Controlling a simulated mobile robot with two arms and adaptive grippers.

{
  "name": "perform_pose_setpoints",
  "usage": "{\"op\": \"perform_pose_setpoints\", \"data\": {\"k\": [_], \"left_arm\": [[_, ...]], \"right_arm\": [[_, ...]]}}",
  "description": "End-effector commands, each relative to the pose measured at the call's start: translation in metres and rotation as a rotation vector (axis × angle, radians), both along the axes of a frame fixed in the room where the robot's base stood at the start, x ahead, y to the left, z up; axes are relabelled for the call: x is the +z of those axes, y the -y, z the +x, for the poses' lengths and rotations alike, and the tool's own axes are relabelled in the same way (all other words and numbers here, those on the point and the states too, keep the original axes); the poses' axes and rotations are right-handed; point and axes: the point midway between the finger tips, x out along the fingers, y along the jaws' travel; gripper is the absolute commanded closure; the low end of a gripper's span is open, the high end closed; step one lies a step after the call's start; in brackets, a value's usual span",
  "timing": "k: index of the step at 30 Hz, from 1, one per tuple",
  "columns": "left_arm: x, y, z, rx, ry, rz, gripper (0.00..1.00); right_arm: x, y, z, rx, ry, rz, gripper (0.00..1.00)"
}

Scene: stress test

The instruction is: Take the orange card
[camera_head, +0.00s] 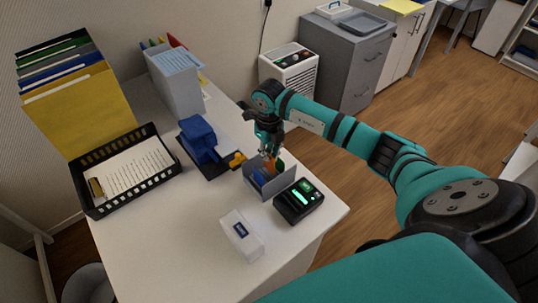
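The orange card (279,167) stands upright in a small grey holder (281,185) near the right edge of the white table. Blue cards (261,177) stand beside it in the same holder. My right gripper (269,153) points down just above the holder, with its fingertips close to the orange card's top edge. Whether the fingers touch the card, and whether they are open or shut, is too small to tell. My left gripper is not in view.
A black card terminal (299,201) with a green screen stands right of the holder, and a white box (241,235) in front. A blue object (198,138) on a dark base and a black paper tray (127,168) are left. The table's front left is clear.

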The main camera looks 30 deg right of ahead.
Motion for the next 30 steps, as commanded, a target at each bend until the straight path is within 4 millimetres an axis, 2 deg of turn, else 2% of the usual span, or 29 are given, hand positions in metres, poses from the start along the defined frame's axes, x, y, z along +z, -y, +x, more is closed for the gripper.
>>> {"op": "perform_pose_setpoints", "data": {"k": [8,24,30], "left_arm": [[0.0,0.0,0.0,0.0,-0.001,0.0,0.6],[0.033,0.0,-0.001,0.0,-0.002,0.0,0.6],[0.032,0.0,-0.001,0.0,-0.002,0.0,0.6]], "right_arm": [[0.0,0.0,0.0,0.0,-0.001,0.0,1.0],[0.048,0.0,0.0,0.0,-0.001,0.0,1.0],[0.048,0.0,0.0,0.0,-0.002,0.0,1.0]]}}
